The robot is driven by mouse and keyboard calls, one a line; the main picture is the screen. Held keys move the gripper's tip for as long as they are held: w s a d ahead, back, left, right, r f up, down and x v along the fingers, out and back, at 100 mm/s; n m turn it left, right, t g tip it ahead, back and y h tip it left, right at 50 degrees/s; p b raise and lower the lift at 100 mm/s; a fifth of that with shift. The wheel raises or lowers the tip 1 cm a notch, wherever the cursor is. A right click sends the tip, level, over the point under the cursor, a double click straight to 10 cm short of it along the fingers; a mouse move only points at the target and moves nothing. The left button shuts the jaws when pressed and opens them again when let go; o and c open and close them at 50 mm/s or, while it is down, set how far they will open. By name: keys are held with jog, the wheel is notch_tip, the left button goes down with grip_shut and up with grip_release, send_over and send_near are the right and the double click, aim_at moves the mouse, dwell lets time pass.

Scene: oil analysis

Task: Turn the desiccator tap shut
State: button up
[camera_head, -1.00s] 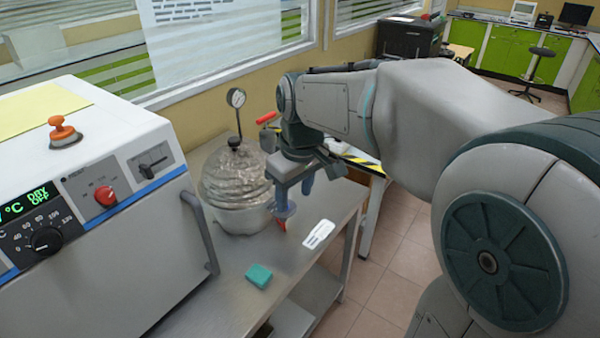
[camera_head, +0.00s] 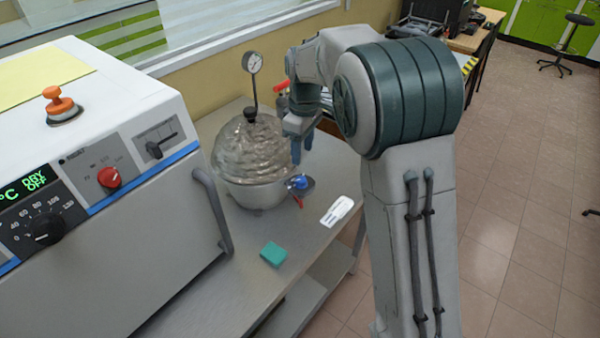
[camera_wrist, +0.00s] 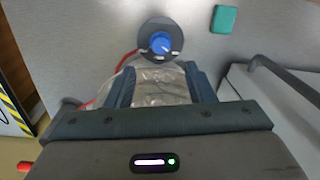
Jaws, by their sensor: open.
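The desiccator (camera_head: 238,158) has a clear, wavy dome, a white lower bowl and a pressure gauge on top. Its tap is a blue knob (camera_head: 299,182) on a dark round disc at the desiccator's right front side. The knob also shows in the wrist view (camera_wrist: 160,42), with light marks around it on the disc. My gripper (camera_head: 302,150) is open and empty, beside the dome and behind the tap. In the wrist view its two fingers (camera_wrist: 160,72) lie apart, with the clear dome between them and the knob beyond their tips, apart from them.
A large oven-like device (camera_head: 130,215) stands close on the left. A teal block (camera_head: 273,254) and a white labelled item (camera_head: 337,211) lie on the grey bench (camera_head: 240,285). The gauge (camera_head: 252,62) rises near my arm. A red tube (camera_wrist: 122,66) runs from the tap.

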aim_at(301, 178)
jog(key=f, duration=0.4)
jog(key=f+p, duration=0.1)
jog(key=f, duration=0.4)
jog(key=shift+s+a, duration=0.1)
jog(key=shift+s, duration=0.1)
jog(key=shift+a, duration=0.1)
jog(key=c, duration=1)
